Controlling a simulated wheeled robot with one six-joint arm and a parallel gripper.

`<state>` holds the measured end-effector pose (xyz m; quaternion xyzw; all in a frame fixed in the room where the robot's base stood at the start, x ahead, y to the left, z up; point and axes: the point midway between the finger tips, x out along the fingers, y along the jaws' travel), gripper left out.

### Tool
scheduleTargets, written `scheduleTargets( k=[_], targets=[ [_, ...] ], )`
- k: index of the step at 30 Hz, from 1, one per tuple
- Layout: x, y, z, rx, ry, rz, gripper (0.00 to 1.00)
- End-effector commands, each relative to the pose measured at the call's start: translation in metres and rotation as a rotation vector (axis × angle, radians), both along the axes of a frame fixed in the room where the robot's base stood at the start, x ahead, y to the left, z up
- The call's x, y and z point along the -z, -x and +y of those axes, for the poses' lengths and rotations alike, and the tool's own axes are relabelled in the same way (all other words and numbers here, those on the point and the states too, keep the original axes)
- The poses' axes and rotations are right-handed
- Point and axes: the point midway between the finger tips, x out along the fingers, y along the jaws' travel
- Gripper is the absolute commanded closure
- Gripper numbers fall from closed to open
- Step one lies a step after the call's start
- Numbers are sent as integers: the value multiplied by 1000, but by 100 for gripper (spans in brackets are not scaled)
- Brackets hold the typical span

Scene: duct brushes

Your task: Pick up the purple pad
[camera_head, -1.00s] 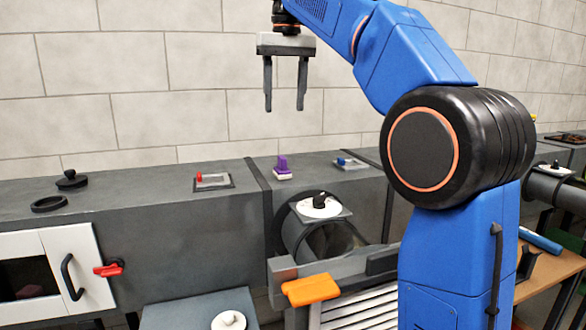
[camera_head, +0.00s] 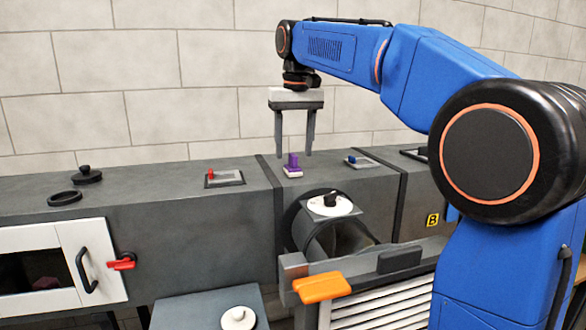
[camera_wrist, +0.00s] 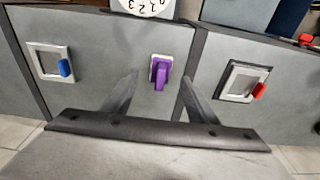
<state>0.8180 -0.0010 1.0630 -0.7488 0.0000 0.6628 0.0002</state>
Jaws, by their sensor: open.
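The purple pad (camera_head: 293,161) stands upright on a small white base (camera_head: 292,172) on top of the grey duct. In the wrist view the purple pad (camera_wrist: 161,74) lies between and beyond the two fingertips. My gripper (camera_head: 294,154) is open and points down, with its fingers on either side of the pad in the head view. Its fingertips are around the height of the pad's top, and nothing is held. In the wrist view my gripper (camera_wrist: 158,80) shows its two fingers spread apart.
A frame with a red tab (camera_head: 224,178) lies left of the pad, and one with a blue tab (camera_head: 361,162) lies right. A white dial (camera_head: 330,206) sits in front on a round duct. A black lid (camera_head: 88,175) and black ring (camera_head: 65,198) lie further left. The duct top around the pad is clear.

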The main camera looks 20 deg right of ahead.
Motion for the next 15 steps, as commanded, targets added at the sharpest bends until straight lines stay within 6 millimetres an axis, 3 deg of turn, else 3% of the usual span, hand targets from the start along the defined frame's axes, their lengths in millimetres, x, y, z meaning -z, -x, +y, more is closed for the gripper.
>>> scheduleTargets(
  k=[7, 15],
  targets=[
    [33, -5, 1, 0, 0, 3, 47],
    [41, -7, 1, 0, 0, 0, 47]
  ],
)
